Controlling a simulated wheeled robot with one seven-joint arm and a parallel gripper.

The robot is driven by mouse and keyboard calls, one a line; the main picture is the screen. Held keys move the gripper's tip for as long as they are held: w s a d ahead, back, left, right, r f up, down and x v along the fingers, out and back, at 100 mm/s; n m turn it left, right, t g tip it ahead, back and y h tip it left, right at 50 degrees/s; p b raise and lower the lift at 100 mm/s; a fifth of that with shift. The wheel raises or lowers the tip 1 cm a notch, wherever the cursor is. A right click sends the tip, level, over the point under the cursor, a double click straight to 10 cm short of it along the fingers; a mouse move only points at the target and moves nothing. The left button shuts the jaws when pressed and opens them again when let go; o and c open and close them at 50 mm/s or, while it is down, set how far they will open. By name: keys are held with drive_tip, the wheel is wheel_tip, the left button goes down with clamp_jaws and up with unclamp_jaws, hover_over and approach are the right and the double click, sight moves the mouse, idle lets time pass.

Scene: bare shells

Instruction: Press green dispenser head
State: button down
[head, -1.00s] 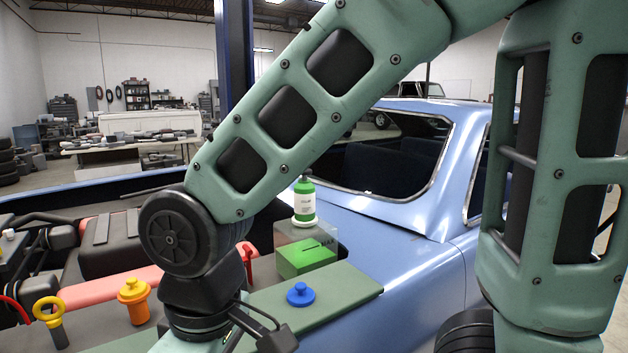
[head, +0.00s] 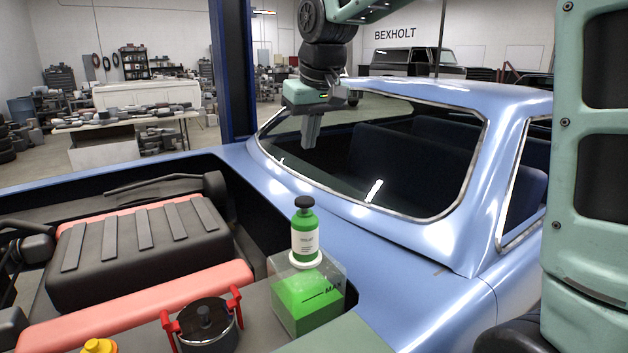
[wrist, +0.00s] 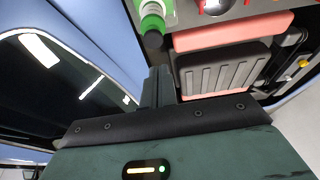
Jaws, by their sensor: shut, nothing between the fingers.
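The green dispenser (head: 304,236) is a green bottle with a white label and a dark head (head: 304,203). It stands upright on a white round base on top of a clear box (head: 307,300) with green contents. My gripper (head: 309,146) points down in front of the car's windshield, above and apart from the dispenser. Its fingers are together and empty. In the wrist view the dispenser (wrist: 152,16) is at the top edge, its dark head just beyond my fingertips (wrist: 158,70).
The blue car's windshield frame and roof (head: 480,95) lie behind and to the right. A dark ribbed cover (head: 140,245), red bars (head: 205,285), a black pot with red handles (head: 207,325) and a yellow knob (head: 98,346) fill the engine bay. The air above the dispenser is clear.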

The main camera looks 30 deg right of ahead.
sight(302, 203)
idle(0.3)
drive_tip(key=p+x, duration=0.1)
drive_tip(key=x, duration=0.3)
drive_tip(key=p+x, duration=0.1)
drive_tip(key=x, duration=0.3)
drive_tip(key=s+p+x, duration=0.1)
drive_tip(key=x, duration=0.4)
drive_tip(key=shift+d, duration=0.1)
drive_tip(key=shift+w+f, duration=0.1)
drive_tip(key=shift+f, duration=0.45)
